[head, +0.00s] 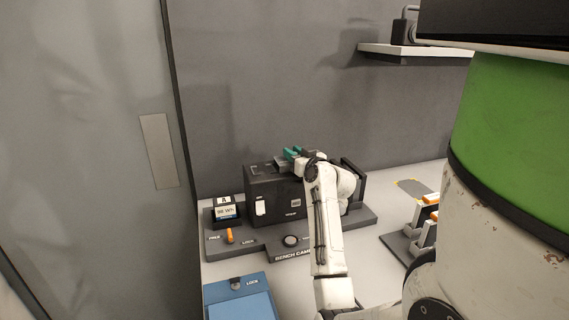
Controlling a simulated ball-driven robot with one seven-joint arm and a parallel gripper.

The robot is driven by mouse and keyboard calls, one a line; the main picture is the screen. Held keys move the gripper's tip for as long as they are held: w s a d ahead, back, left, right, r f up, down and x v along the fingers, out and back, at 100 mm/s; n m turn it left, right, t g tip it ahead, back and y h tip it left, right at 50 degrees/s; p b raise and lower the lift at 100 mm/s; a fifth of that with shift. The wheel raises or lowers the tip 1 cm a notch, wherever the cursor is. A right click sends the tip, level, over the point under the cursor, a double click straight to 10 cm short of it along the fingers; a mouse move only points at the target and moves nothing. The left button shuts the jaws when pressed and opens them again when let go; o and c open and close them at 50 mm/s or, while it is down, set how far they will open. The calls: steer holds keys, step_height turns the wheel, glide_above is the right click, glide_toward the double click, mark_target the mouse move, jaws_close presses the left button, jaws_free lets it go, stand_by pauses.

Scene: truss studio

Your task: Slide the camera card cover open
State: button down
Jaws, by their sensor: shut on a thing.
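The black bench camera (270,198) stands on a dark grey base marked BENCH CAM. My gripper (292,153), with teal fingertips, is at the top of the camera, toward its right side. It is shut on what appears to be the camera card cover. The cover's edges and how far it is open cannot be made out, as my gripper and wrist hide that part. My white arm rises in front of the camera's right side and hides some of its front.
A battery block (225,211) and an orange lever (229,236) are left of the camera. A blue box (240,298) stands in front. A grey stand with orange-tipped parts (424,228) is at right. A shelf (412,50) hangs above.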

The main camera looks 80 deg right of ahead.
steer(key=c, duration=1)
jaws_free()
steer(key=b+v, duration=0.2)
steer(key=v, duration=0.9)
steer(key=shift+d, duration=0.1)
